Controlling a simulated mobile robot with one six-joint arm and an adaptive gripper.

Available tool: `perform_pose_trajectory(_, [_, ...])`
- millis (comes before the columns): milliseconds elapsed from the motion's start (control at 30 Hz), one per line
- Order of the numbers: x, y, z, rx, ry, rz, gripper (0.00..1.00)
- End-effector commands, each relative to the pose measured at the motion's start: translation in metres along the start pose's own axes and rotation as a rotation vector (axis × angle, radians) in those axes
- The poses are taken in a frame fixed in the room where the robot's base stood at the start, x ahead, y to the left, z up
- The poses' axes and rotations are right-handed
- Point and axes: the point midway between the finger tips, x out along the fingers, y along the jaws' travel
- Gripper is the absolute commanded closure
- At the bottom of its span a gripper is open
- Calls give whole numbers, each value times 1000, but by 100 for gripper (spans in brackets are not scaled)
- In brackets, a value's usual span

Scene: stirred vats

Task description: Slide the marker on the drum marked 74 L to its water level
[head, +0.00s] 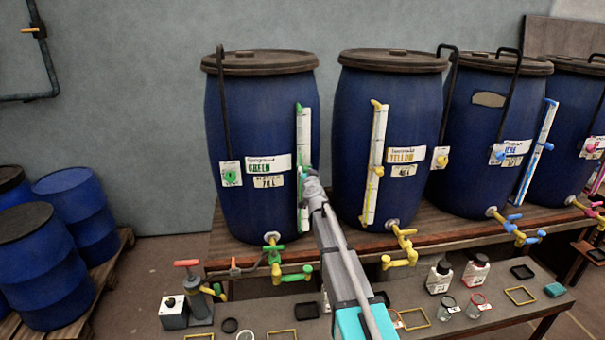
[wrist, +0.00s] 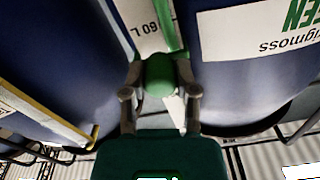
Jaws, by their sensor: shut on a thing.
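The blue drum (head: 240,120) with the GREEN label carries a small plate (head: 268,181) that seems to read 74 L. A white scale with a green sight tube (head: 303,135) runs up its right side. My gripper (head: 311,182) is at the lower half of this scale, partly hiding it. In the wrist view, my gripper (wrist: 160,78) is shut on a round green marker (wrist: 159,77) on the tube. A 60 L mark (wrist: 147,27) shows upside down on the scale (wrist: 133,12) beside it. I cannot make out the water level in the tube.
The YELLOW drum (head: 380,90) stands close to the right, and further blue drums stand beyond on the wooden bench (head: 350,236). A green tap (head: 275,258) juts out below the GREEN drum. The lower table holds bottles (head: 440,277), trays and a grey box (head: 173,312).

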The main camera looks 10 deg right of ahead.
Motion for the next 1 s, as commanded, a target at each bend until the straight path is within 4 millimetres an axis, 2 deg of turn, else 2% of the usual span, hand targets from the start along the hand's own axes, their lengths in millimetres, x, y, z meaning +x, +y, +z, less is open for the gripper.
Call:
perform_pose_trajectory(33, [0, -2, -9, -1, 1, 2, 100])
perform_pose_trajectory(500, [0, -11, -47, 0, 1, 3, 100])
perform_pose_trajectory(967, [0, -12, -50, 0, 1, 3, 100])
perform_pose_trajectory(1000, [0, -12, -50, 0, 1, 3, 56])
